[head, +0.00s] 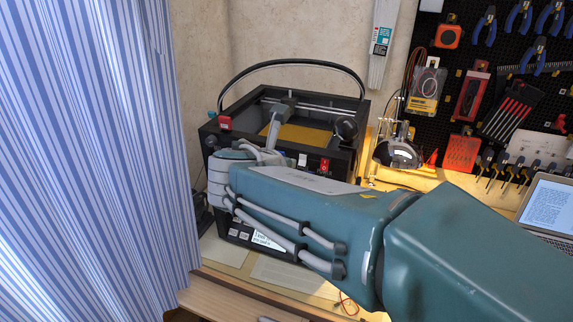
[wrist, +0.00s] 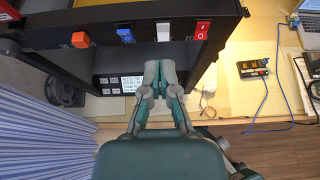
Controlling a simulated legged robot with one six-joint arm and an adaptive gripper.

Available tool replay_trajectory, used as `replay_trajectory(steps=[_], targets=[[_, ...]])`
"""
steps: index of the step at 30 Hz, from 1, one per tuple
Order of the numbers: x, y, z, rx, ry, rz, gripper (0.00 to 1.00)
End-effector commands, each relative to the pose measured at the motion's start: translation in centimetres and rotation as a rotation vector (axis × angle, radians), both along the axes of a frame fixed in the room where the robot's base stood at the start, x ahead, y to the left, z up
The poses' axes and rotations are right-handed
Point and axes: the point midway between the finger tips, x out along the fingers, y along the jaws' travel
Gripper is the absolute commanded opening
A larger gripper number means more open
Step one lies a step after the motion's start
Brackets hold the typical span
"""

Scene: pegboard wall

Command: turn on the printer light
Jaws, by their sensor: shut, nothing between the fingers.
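The printer (head: 345,130) is a black open frame with a yellow bed, standing on the bench against the wall; its near part also shows in the wrist view (wrist: 50,25). Along its front edge in the wrist view sit an orange block (wrist: 80,39), a blue switch (wrist: 126,35), a white switch (wrist: 163,32) and a red switch (wrist: 202,30). The red switch also shows in the head view (head: 324,165). My gripper (wrist: 160,66) is shut and empty, its tips just below the white switch in the picture; contact cannot be told. My arm hides part of the printer front in the head view.
A blue striped curtain (head: 90,150) hangs close on the left. A lit lamp (head: 398,152) stands right of the printer, before a tool pegboard (head: 480,60). A laptop (head: 550,205) is at the far right. A small board with wires (wrist: 253,68) lies on the bench.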

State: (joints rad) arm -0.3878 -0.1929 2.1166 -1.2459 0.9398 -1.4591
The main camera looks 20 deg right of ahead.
Motion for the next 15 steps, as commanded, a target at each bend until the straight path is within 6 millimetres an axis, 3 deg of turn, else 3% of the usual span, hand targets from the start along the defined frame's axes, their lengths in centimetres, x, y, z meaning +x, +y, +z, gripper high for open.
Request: replay_trajectory(steps=[15], targets=[[-4.2,3.4,5.0,-0.002,-0.001,0.000,0.00]])
